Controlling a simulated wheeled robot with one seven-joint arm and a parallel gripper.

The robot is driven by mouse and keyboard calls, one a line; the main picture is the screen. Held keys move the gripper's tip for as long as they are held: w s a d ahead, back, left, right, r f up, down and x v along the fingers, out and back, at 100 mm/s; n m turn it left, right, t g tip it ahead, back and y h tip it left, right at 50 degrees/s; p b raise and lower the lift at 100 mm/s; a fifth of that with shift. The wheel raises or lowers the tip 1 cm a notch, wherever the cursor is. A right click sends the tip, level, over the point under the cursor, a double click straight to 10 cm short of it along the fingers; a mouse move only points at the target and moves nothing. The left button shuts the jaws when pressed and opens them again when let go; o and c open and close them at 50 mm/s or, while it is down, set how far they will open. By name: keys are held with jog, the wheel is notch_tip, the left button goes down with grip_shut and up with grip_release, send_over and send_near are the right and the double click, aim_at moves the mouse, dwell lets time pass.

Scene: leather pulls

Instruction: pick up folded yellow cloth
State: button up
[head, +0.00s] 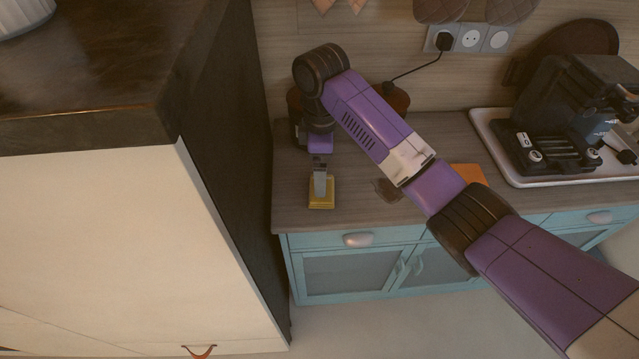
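The folded yellow cloth (321,203) lies near the left front of the wooden countertop (350,211), above the teal cabinet. It is small and roughly square. My gripper (320,193) points down onto it from above, with its fingertips at or just over the cloth. The fingers hide the middle of the cloth. From this view I cannot tell whether the fingers are open or closed, or whether they touch the cloth.
A tall dark cabinet side (230,120) stands close on the left. A white tray (490,140) with a black coffee machine (570,100) is at the right. An orange item (469,173) lies partly behind my arm. A plug and cord (444,42) are on the wall.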

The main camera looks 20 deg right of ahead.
jog(key=shift+d+f+p, duration=0.15)
jog(key=shift+f+p, duration=0.6)
jog(key=shift+f, duration=2.35)
jog(key=c, duration=1.1)
